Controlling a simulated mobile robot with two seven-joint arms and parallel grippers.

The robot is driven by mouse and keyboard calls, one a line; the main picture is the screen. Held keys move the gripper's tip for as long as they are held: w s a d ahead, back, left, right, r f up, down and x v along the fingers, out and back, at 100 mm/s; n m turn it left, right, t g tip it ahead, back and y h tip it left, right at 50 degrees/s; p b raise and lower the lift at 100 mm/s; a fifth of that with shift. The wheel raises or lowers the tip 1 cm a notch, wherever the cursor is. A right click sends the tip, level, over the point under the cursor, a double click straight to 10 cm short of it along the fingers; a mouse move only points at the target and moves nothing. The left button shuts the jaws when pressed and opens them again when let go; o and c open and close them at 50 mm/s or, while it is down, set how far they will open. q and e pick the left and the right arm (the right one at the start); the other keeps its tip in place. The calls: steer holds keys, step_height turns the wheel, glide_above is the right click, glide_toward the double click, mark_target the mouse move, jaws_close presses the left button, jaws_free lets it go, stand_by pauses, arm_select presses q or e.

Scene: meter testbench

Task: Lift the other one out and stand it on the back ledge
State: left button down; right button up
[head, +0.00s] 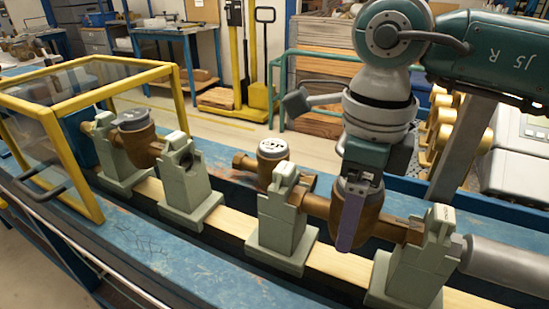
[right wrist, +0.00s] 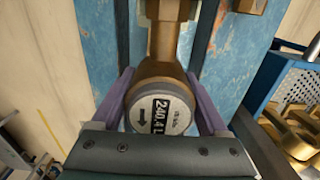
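A brown-bodied meter (head: 374,217) sits in the bench line between two green clamp stands, one on its left (head: 280,222) and one on its right (head: 415,262). My right gripper (head: 350,222) is over it from above, one purple finger in front of its body. In the right wrist view the fingers lie close along both sides of the meter, with its round dial (right wrist: 160,112) between them; whether they press on it I cannot tell. A second meter (head: 272,155) stands upright behind the line, on the back ledge. My left gripper is not in view.
Another meter (head: 138,132) sits between the clamp stands at left, beside a yellow-framed clear guard (head: 90,85). A grey cylinder (head: 505,262) adjoins the right stand. Several brass parts (head: 440,120) lie behind at right. The blue ledge between the left and second meters looks clear.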

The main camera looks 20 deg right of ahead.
jaws_close()
stand_by(0.4)
steer(key=shift+r, duration=0.2)
